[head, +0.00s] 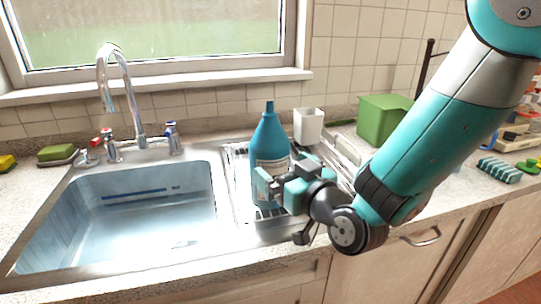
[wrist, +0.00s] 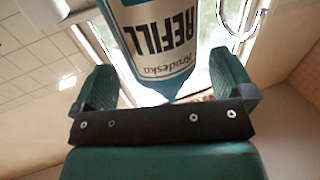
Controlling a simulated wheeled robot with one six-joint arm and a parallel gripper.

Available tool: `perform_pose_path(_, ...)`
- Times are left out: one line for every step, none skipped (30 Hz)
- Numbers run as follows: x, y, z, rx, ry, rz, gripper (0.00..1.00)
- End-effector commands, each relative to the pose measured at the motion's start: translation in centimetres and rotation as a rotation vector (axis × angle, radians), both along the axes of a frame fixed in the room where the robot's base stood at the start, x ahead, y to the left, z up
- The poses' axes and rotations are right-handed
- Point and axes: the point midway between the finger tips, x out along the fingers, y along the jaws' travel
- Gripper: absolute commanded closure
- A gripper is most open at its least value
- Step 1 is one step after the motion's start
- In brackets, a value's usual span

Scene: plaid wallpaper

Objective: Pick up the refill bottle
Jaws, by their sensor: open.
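The refill bottle (head: 268,142) is blue with a narrow neck and a pale label. It stands upright on the metal drainer just right of the sink basin. In the wrist view the refill bottle (wrist: 158,50) appears upside down, with "REFILL" on its label, between the two teal fingers. My gripper (head: 268,186) is at the bottle's lower front in the head view and hides part of its label. In the wrist view my gripper (wrist: 165,82) is open, with a finger on each side of the bottle and visible gaps beside it.
The sink basin (head: 135,215) and tap (head: 120,95) lie to the left. A white cup (head: 308,126) stands behind the bottle, and a green box (head: 382,118) is further right. A soap dish (head: 58,155) sits at the far left. The window and tiled wall are behind.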

Motion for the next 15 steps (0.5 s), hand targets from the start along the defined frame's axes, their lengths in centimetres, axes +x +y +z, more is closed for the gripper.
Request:
perform_pose_path(0.2,0.1,0.1,0.001,0.001,0.000,0.00)
perform_pose_path(0.4,0.2,0.2,0.000,0.000,0.000,0.00)
perform_pose_path(0.8,0.4,0.4,0.000,0.000,0.001,0.00)
perform_pose_path(1.1,0.6,0.5,0.001,0.001,0.001,0.00)
perform_pose_path(1.5,0.8,0.6,-0.001,0.002,0.002,0.00)
perform_pose_path(1.9,1.4,0.9,-0.001,0.002,0.006,0.00)
perform_pose_path(2.2,1.7,1.1,0.001,0.000,0.007,0.00)
perform_pose_path(2.5,1.9,1.2,0.000,-0.001,0.007,0.00)
perform_pose_path(3.0,2.2,1.2,0.001,-0.001,0.007,0.00)
perform_pose_path(3.3,2.4,1.2,0.001,-0.001,0.006,0.00)
perform_pose_path(3.6,2.5,1.1,0.001,-0.001,0.005,0.00)
perform_pose_path(3.9,2.7,1.0,0.000,0.000,0.005,0.00)
perform_pose_path(4.1,2.8,0.9,0.001,-0.001,0.004,0.00)
perform_pose_path(4.2,2.8,0.9,0.001,-0.001,0.004,0.00)
perform_pose_path(4.3,2.9,0.8,0.001,-0.001,0.004,0.00)
